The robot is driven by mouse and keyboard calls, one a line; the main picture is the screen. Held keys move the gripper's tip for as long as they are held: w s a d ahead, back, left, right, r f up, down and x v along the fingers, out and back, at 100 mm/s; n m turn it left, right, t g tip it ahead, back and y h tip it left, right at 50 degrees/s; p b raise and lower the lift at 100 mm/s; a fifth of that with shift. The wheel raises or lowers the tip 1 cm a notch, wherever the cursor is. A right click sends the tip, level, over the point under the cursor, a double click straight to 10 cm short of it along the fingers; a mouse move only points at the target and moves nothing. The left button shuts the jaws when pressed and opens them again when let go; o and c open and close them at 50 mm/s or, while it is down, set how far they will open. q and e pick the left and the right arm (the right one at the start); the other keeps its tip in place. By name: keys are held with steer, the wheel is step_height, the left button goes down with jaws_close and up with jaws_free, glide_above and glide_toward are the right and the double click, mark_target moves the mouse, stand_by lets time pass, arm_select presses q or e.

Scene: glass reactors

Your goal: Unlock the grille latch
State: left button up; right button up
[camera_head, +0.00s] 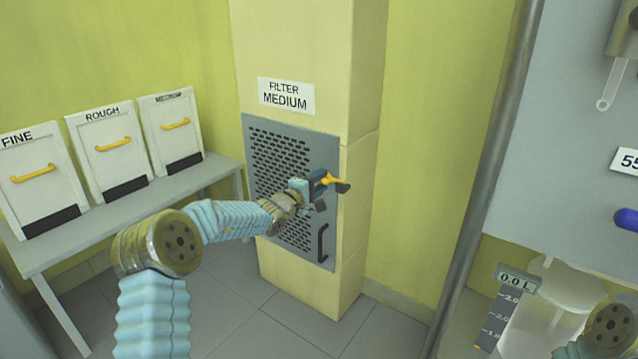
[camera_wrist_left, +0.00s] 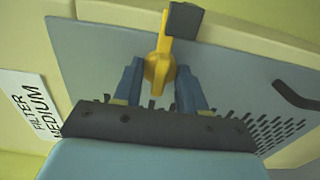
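The yellow grille latch (camera_head: 328,180) sits on the right edge of the grey perforated grille (camera_head: 265,190) and has a dark end block. In the left wrist view the latch (camera_wrist_left: 158,70) stands between and just beyond my finger ends, its dark block (camera_wrist_left: 184,20) pointing away. My left gripper (camera_head: 318,191) is at the latch; its two blue fingers (camera_wrist_left: 160,84) are apart with small gaps beside the yellow hub. I cannot tell whether either finger touches it. My right gripper is not in view.
A black handle (camera_head: 323,243) is low on the grille. A "FILTER MEDIUM" label (camera_head: 286,96) is above it on the cream column (camera_head: 300,40). A bench (camera_head: 110,212) at left holds three white filter boxes with yellow handles. A grey post (camera_head: 485,180) stands at right.

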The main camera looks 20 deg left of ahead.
arm_select(q)
steer(key=c, duration=0.4)
steer(key=shift+f+n+b, duration=0.15)
steer(key=shift+n+b, duration=0.45)
steer(key=shift+b, duration=0.15)
steer(key=shift+c, duration=0.2)
steer(key=n+b, duration=0.5)
steer(key=n, duration=0.2)
steer(key=shift+n, duration=0.3)
steer(key=n+b, duration=0.1)
steer(key=n, duration=0.3)
steer(key=shift+n, duration=2.5)
